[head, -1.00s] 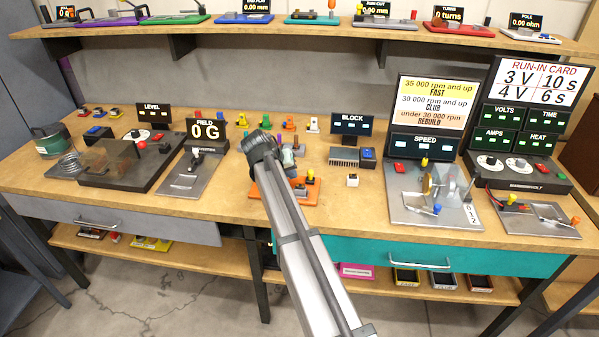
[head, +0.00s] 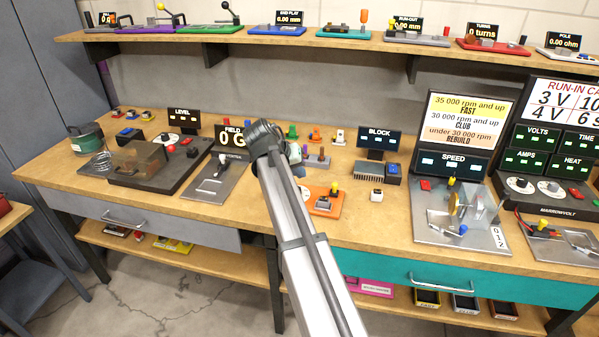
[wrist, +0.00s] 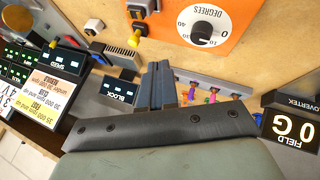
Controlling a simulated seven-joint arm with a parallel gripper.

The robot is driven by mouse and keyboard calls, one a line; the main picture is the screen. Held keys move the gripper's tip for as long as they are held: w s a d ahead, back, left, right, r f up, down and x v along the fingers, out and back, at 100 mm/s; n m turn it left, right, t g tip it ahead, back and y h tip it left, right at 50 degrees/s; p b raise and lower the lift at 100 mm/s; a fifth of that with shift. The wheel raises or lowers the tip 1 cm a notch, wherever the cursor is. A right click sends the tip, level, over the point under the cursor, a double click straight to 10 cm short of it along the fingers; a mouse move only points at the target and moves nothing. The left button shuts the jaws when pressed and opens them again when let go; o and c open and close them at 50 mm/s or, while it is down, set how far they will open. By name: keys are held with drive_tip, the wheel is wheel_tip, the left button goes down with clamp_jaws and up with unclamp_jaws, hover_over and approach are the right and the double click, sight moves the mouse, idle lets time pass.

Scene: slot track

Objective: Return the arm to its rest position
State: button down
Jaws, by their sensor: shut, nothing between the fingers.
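My arm (head: 290,220) reaches from the bottom of the head view up over the bench, with its bent end in front of the FIELD display (head: 224,136). My gripper's fingers are hidden behind my arm in the head view. In the wrist view my gripper (wrist: 160,68) has its two fingers together with nothing between them. The fingers stand out over the bench, between the BLOCK display (wrist: 118,90) and the orange plate with the DEGREES dial (wrist: 209,28). I cannot tell their height over the bench.
The wooden bench (head: 150,195) carries several stations, including the LEVEL base (head: 150,170) and the SPEED plate (head: 440,225). An upper shelf (head: 330,42) with several gauges runs behind. The speed card (head: 465,118) stands tall at right. The floor in front looks clear.

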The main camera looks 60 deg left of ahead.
idle(0.3)
